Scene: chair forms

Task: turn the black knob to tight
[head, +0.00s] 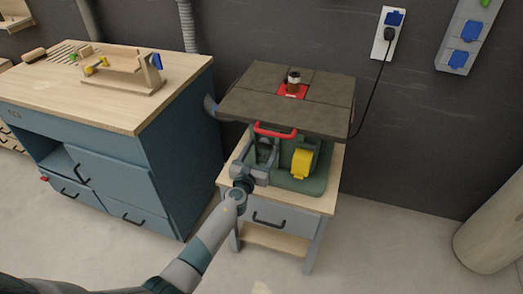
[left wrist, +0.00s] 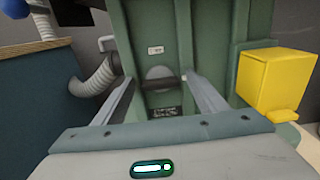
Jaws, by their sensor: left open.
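The green router machine (head: 315,180) stands on a small wooden-topped cabinet under a dark table top (head: 255,105). My left gripper (head: 264,154) is at its front, left of the yellow box (head: 302,162). In the left wrist view my left gripper (left wrist: 158,82) is open, its two fingers spread toward the green housing (left wrist: 120,20). Between the fingertips is a dark bar (left wrist: 165,86) across a grey round recess, perhaps the black knob; I cannot tell surely. No grip on it shows. In the head view the gripper covers this spot. My right gripper is not in view.
A red handle (head: 275,131) crosses just above my left gripper. A grey hose (left wrist: 95,82) lies to the left in the left wrist view. A workbench (head: 120,110) stands at left. The floor in front is clear.

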